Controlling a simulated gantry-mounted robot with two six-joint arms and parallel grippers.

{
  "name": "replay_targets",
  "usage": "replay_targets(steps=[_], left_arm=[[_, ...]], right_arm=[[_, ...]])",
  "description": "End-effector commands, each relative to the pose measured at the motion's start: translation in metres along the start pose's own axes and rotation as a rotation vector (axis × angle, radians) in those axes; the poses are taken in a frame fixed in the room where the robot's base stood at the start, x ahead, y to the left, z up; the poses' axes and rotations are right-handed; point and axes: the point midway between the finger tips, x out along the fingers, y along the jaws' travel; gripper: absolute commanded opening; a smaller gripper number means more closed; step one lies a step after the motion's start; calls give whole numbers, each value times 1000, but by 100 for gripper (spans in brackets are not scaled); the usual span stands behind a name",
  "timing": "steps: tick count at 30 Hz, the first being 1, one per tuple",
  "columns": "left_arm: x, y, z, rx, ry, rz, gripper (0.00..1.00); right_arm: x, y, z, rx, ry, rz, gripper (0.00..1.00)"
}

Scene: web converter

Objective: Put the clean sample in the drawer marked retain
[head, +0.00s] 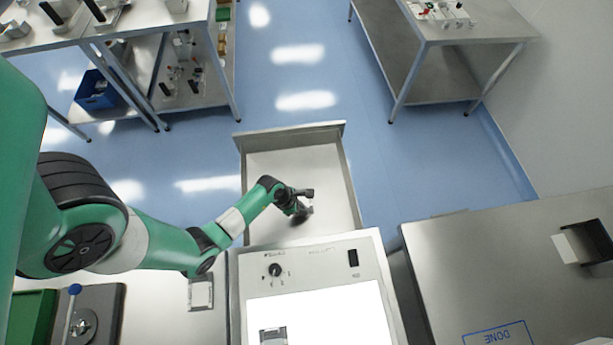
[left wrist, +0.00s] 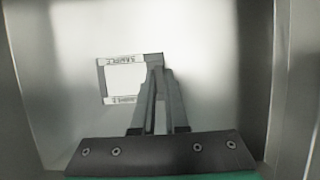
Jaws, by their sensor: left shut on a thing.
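My left gripper (head: 302,205) reaches down into an open drawer (head: 335,180) in the head view. In the left wrist view my left gripper (left wrist: 157,70) is shut on the edge of the sample (left wrist: 124,83), a flat white square in a grey frame with printed strips. The pale drawer floor (left wrist: 215,75) lies behind it, with walls at both sides. I cannot tell whether the sample touches the floor. In the head view the sample is too small to make out. No retain mark is readable on the drawer. My right gripper is not in view.
A machine panel (head: 320,262) with a knob and a white top stands against the drawer. A small grey item (head: 273,336) lies on its white top. A steel table marked DONE (head: 470,270) stands at right. Blue floor (head: 290,85) is clear beyond the drawer.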

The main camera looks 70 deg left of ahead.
Motion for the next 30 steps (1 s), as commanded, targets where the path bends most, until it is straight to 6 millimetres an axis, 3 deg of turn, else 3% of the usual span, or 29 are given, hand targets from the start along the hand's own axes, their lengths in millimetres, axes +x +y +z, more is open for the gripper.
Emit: replay_targets(steps=[1,7,10,15,26,27,30], left_arm=[[12,2,1,1,-1,0,0],[18,5,5,1,-1,1,0],[31,7,6,1,-1,1,0],[53,6,-5,-1,0,0,0],[55,6,-6,0,-1,1,0],[54,6,-6,0,-1,1,17],[54,6,-6,0,-1,1,35]], right_arm=[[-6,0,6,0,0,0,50],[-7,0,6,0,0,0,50],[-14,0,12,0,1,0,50],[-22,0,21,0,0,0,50],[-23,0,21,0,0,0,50],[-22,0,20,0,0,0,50],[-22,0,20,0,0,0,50]])
